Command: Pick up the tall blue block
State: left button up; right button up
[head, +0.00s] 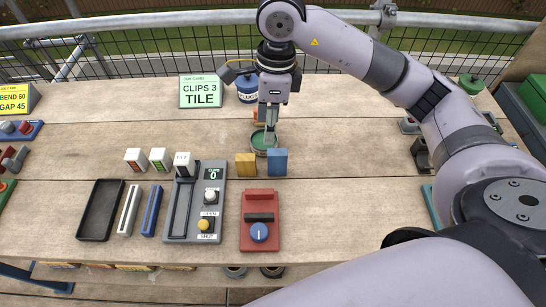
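The tall blue block (277,162) stands upright on the wooden bench, right beside a shorter yellow block (246,164). My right gripper (271,138) points down just behind the blue block, over a small green round dish (258,143). It appears apart from the blue block. The fingers are seen nearly edge-on, so their opening is unclear. No held object can be made out. My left gripper is not in view.
A red device with a blue knob (259,233) lies in front of the blocks. A grey panel (180,226), black tray (98,222) and small white-topped blocks (136,160) are to the left. A blue pot (247,92) stands behind.

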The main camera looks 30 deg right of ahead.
aim_at(278, 151)
jog(key=shift+h, duration=0.6)
jog(key=d+f, duration=0.1)
jog(key=f, duration=0.2)
jog(key=f+p, duration=0.1)
jog(key=f, duration=0.3)
jog(key=d+f+p, duration=0.1)
jog(key=f, duration=0.3)
jog(key=shift+w+d+f, duration=0.2)
jog(key=shift+d, duration=0.1)
notch_tip(278, 151, down, 5)
jog(key=p, duration=0.2)
jog(key=shift+s+a+r+p, duration=0.1)
jog(key=shift+s+a+p, duration=0.05)
jog(key=shift+p, duration=0.15)
jog(key=shift+f, duration=0.3)
jog(key=shift+c, duration=0.4)
grip_shut()
